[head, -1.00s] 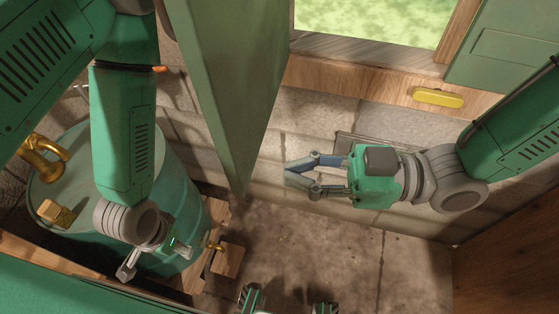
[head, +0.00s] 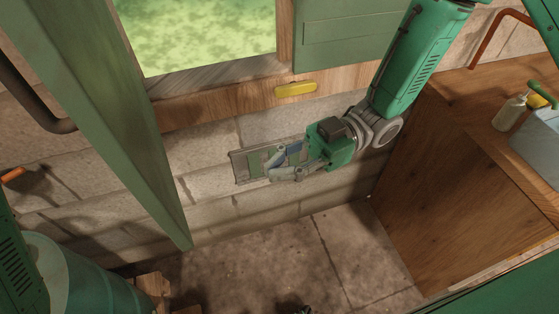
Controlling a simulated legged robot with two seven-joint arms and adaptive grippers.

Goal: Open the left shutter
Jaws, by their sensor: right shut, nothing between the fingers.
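The left shutter (head: 125,135) is a green panel. It stands swung out from the window (head: 200,35), at an angle into the room, and the opening beside it is uncovered. My right gripper (head: 273,176) is shut and empty, in front of the block wall below the sill. It is to the right of the left shutter's lower end and apart from it. The right shutter (head: 345,35), a green panel, lies across the right part of the window. My left gripper is out of the picture.
A yellow handle-like piece (head: 295,89) is on the wooden sill. A metal wall plate (head: 241,168) is partly hidden behind my right gripper. A green barrel (head: 75,280) stands at lower left. A wooden counter (head: 470,140) with a bottle (head: 510,112) is at right. The floor between is clear.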

